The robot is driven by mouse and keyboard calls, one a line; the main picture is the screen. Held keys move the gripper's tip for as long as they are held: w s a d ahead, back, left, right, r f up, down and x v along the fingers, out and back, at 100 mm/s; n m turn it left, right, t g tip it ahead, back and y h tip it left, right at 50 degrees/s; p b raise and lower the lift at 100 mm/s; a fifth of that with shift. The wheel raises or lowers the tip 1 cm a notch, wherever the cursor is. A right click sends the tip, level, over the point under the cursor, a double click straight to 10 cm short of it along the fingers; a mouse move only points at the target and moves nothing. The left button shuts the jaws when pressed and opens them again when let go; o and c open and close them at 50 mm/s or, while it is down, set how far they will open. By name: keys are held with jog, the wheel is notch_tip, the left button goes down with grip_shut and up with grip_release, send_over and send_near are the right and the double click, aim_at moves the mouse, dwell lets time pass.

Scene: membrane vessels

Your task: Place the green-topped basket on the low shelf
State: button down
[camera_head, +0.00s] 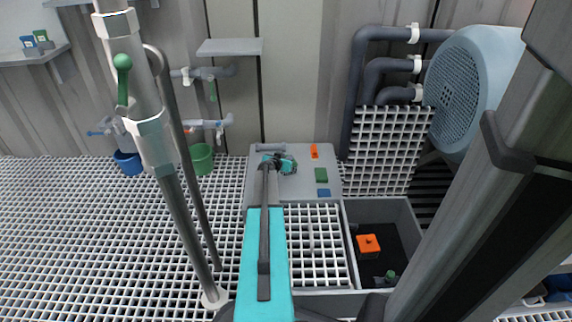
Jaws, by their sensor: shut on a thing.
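My gripper (282,164) is at the far end of my teal arm, over the grey panel (262,190). Its jaws are shut on a small dark, greenish thing (290,168), partly hidden by the gripper; I cannot tell whether it is the green-topped basket. A small green-topped thing (390,275) is low in the dark bin to the right, partly hidden and too small to identify. A bare grey wall shelf (230,47) is beyond my gripper. Another shelf (30,60) at upper left holds small blue and green things. I cannot tell which is the low shelf.
A steel pipe (144,100) with a green-handled valve stands at left. An orange block (368,245) lies in the open bin (380,210). Orange, green and blue pads mark the panel. Blue (127,162) and green buckets (201,158) stand by the wall. A large blue-grey drum (470,85) is at right.

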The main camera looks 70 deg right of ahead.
jog(key=shift+f+b, duration=0.9)
jog(key=shift+f, duration=0.85)
jog(key=shift+f, duration=0.1)
jog(key=c, duration=1.6)
grip_release()
jog(key=shift+p+v, duration=1.05)
jog(key=shift+v, duration=5)
jog(key=shift+s, duration=0.15)
